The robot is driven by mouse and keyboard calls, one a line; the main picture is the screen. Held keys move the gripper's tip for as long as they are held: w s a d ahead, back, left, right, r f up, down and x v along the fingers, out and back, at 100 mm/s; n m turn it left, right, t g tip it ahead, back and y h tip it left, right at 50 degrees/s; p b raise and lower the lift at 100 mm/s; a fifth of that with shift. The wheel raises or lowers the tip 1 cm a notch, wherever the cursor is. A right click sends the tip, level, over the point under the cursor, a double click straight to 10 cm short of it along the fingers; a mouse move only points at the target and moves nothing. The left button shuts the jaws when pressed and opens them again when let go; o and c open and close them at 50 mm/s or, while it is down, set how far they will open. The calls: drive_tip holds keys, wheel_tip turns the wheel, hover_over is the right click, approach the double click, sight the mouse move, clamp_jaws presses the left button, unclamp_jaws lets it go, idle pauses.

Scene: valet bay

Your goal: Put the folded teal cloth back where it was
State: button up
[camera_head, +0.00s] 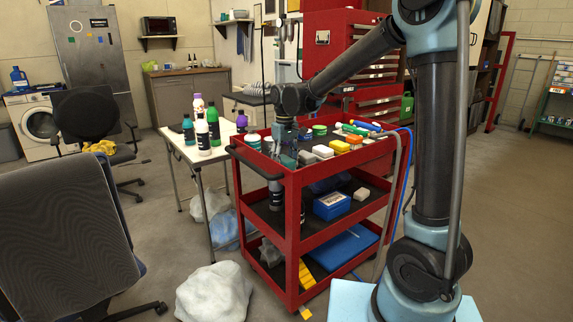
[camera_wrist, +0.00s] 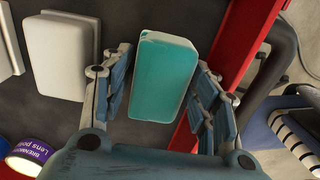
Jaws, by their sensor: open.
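The folded teal cloth (camera_wrist: 160,78) is a block with a paler edge, in the middle of the wrist view. It lies between the spread fingers of my gripper (camera_wrist: 163,100), with a gap showing on the right; contact on the left is hard to tell. Under it are the dark top tray and red rim (camera_wrist: 228,50) of the cart. In the head view my gripper (camera_head: 284,150) points down at the near left corner of the red cart (camera_head: 292,215). The cloth is hard to tell from the fingers there.
A white block (camera_wrist: 63,55) on a grey pad lies left of the cloth, and a purple-labelled roll (camera_wrist: 28,155) is below it. Several blocks and bottles line the cart top. A white table (camera_head: 178,148) with bottles (camera_head: 203,135) stands left of the cart.

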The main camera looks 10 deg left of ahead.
sight(285, 159)
wheel_tip(285, 159, up, 12)
drive_tip(key=s+d+m, duration=0.2)
drive_tip(key=d, duration=1.3)
drive_tip(key=s+d+f+m+t, duration=0.1)
drive_tip(key=s+d+f+m, duration=0.1)
drive_tip(key=s+d+f, duration=0.3)
drive_tip(key=s+d+f+m, duration=0.1)
drive_tip(key=s+d, duration=0.2)
drive_tip(key=d, duration=0.5)
drive_tip(key=s+d+f+m+t, duration=0.1)
drive_tip(key=s+d+f+m, duration=0.15)
drive_tip(key=s+d, duration=0.3)
drive_tip(key=s+d+f+m, duration=0.2)
drive_tip(key=s+d+f, duration=0.5)
drive_tip(key=f, duration=0.3)
drive_tip(key=shift+s+d, duration=0.2)
drive_tip(key=shift+s, duration=0.15)
drive_tip(key=shift+w+f, duration=0.25)
drive_tip(key=shift+w, duration=0.25)
